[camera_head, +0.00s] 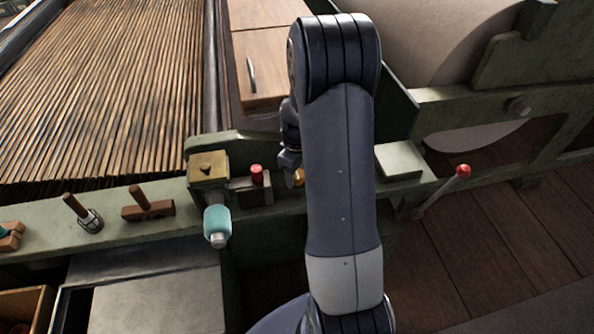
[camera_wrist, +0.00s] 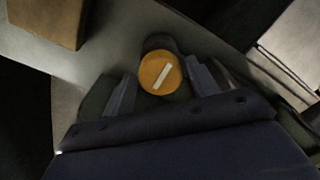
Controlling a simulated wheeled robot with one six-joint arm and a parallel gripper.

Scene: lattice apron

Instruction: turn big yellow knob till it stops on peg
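The big yellow knob (camera_wrist: 160,73) shows face-on in the wrist view, round, with a white bar mark slanting up to the right. In the head view only a sliver of the yellow knob (camera_head: 299,178) shows beside my arm. My gripper (camera_wrist: 162,84) is open, with one dark finger on each side of the knob. Gaps show between the fingers and the knob's rim, so it does not look gripped. In the head view my gripper (camera_head: 290,157) is mostly hidden behind my arm. I cannot make out the peg in either view.
On the green rail (camera_head: 120,220), left of the knob, are a red button (camera_head: 257,174), a brass box (camera_head: 208,168) with a teal handle (camera_head: 217,222), and wooden-handled tools. A red-tipped lever (camera_head: 463,171) stands at right. A wooden drawer (camera_head: 262,75) is behind.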

